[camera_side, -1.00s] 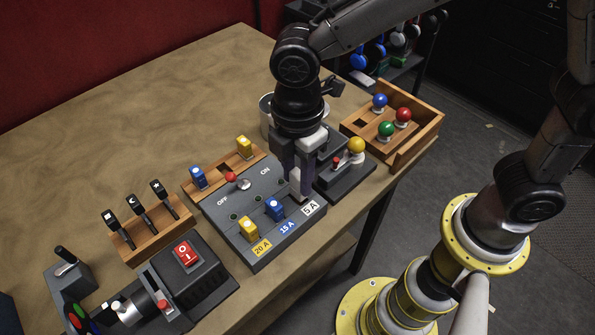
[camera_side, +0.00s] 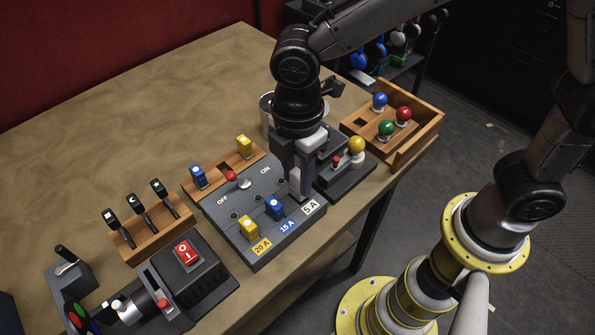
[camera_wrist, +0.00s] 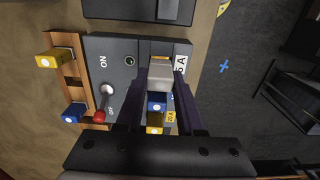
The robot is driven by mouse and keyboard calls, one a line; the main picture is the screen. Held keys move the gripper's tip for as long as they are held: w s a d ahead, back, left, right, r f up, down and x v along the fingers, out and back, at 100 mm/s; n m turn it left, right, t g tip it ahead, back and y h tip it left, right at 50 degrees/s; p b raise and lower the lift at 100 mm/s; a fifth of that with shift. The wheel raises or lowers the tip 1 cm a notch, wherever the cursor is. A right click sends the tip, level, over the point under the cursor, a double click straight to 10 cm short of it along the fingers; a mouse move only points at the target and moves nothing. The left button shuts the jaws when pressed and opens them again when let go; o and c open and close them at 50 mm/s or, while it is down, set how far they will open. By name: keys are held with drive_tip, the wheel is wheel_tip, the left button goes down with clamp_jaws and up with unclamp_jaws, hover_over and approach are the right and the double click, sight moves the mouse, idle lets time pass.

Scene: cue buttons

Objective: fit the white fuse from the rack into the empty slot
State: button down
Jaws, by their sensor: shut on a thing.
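My gripper (camera_side: 298,188) is shut on the white fuse (camera_wrist: 160,76) and holds it over the right end of the fuse panel (camera_side: 225,219), beside the "5 A" label (camera_side: 311,207). In the side view the fingers largely cover the white fuse (camera_side: 295,186). The fuse's lower end and the slot under it are hidden, so I cannot tell how deep it sits. A blue fuse (camera_side: 274,207) stands at "15 A" and a yellow fuse (camera_side: 248,228) at "20 A". The wooden rack (camera_side: 222,172) behind the panel holds another blue fuse (camera_side: 198,177) and yellow fuse (camera_side: 244,146).
A red-knobbed lever (camera_side: 232,177) on the panel points to the OFF side. A red switch box (camera_side: 187,254) is at the front left. Open tabletop lies behind the rack.

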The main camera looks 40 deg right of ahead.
drive_tip(key=shift+f, duration=1.1)
idle(0.6)
drive_tip(key=shift+c, duration=1.4)
unclamp_jaws()
drive_tip(key=shift+r, duration=0.15)
drive_tip(key=shift+r, duration=3.4)
